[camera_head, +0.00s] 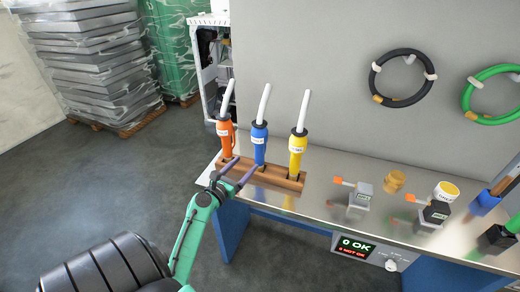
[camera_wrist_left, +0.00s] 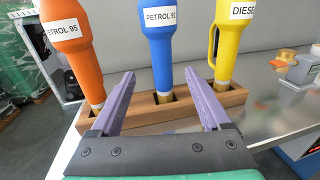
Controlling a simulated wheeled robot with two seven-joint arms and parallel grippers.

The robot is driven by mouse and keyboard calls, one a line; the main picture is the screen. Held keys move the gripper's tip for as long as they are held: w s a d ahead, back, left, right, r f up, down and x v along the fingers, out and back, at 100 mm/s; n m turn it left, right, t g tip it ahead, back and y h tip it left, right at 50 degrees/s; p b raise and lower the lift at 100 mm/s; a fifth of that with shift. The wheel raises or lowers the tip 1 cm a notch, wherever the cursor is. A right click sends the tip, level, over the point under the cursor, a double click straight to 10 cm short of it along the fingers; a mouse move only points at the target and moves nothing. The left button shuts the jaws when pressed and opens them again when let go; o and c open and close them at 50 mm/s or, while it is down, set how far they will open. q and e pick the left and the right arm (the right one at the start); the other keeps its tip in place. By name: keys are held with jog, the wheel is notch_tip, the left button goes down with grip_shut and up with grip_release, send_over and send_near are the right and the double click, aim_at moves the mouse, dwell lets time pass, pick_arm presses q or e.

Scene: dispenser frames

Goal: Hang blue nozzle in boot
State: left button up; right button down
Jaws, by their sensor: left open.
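The blue nozzle (camera_head: 260,143), labelled PETROL 92 in the left wrist view (camera_wrist_left: 160,50), stands upright with its lower end in the middle slot of a wooden rack (camera_head: 290,184). A white tube rises from its top. My left gripper (camera_head: 240,172) is open and empty in front of the rack. In the left wrist view its two purple fingers point toward the blue nozzle, one on each side of it, with gaps. The depth between fingers and nozzle is hard to tell. My right gripper does not show.
An orange nozzle (camera_head: 225,137) and a yellow nozzle (camera_head: 297,152) stand in the rack beside the blue one. Hose coils (camera_head: 402,78) hang on the wall.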

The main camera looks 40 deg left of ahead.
aim_at(257, 152)
pick_arm(q)
jog(key=w, duration=0.3)
jog(key=w+a, duration=0.1)
jog(key=w, duration=0.6)
jog(key=shift+w+a+f, duration=0.1)
jog(key=shift+w+a, duration=0.1)
jog(key=shift+w, duration=0.1)
jog(key=shift+s+d, duration=0.1)
jog(key=shift+s, duration=0.05)
grip_shut()
dwell(0.5)
jog(key=shift+r+p, duration=0.25)
jog(key=shift+p, duration=0.05)
